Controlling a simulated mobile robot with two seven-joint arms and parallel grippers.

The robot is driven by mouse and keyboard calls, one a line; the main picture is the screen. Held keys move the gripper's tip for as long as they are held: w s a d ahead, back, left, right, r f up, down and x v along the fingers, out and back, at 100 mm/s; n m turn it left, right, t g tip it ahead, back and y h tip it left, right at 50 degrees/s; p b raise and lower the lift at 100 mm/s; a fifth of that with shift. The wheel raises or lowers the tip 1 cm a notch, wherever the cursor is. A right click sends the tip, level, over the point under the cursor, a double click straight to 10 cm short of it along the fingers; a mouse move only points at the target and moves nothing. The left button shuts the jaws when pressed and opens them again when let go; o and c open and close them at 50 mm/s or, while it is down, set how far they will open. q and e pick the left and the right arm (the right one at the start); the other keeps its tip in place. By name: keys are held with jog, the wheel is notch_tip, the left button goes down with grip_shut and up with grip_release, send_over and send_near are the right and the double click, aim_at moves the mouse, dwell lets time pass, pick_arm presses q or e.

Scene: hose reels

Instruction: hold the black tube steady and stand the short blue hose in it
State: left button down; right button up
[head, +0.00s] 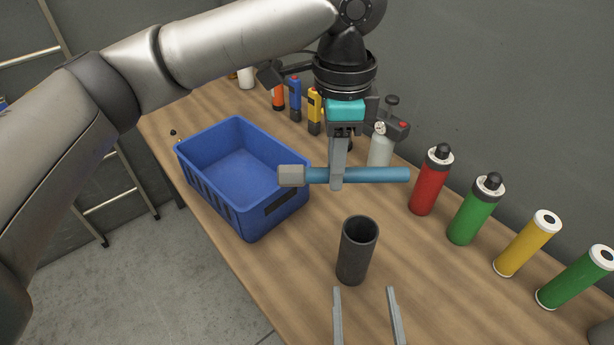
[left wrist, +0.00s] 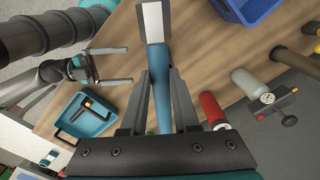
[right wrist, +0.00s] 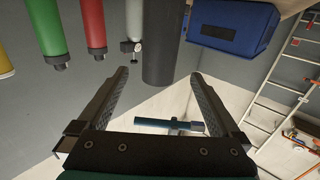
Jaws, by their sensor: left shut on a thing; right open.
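The black tube (head: 356,250) stands upright on the wooden table, its open top showing. It also shows in the right wrist view (right wrist: 163,45). My left gripper (head: 338,184) is shut on the short blue hose (head: 378,175), which lies level in its fingers above the table, behind the tube. The hose has a pale grey block at its left end. It also shows in the left wrist view (left wrist: 158,95) and the right wrist view (right wrist: 172,124). My right gripper (head: 366,292) is open and empty, its fingers pointing at the tube, just short of it.
A blue crate (head: 292,203) stands left of the tube. Red (head: 430,182), green (head: 474,212) and yellow (head: 526,245) cylinders stand in a row at the right. Small bottles stand at the back. A teal tray (left wrist: 82,118) shows in the left wrist view.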

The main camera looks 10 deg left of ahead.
aim_at(356, 233)
pick_arm(q)
jog(key=d+m, duration=0.1)
jog(key=w+d+r+m, duration=0.1)
jog(key=m, duration=0.1)
jog(key=d+r+m, duration=0.1)
jog(key=shift+w+m, duration=0.15)
jog(key=shift+m, duration=0.15)
jog(key=d+m, duration=0.1)
jog(key=r+m, duration=0.1)
jog(key=shift+w+d+r+m, duration=0.15)
jog(key=shift+w+d+m, duration=0.05)
jog(key=shift+d+m, duration=0.2)
pick_arm(e)
jog(key=x, duration=1.2)
jog(key=c, duration=1.4)
pick_arm(q)
notch_tip(356, 233, down, 13)
dwell(0.4)
jog(key=c, duration=0.6)
grip_release()
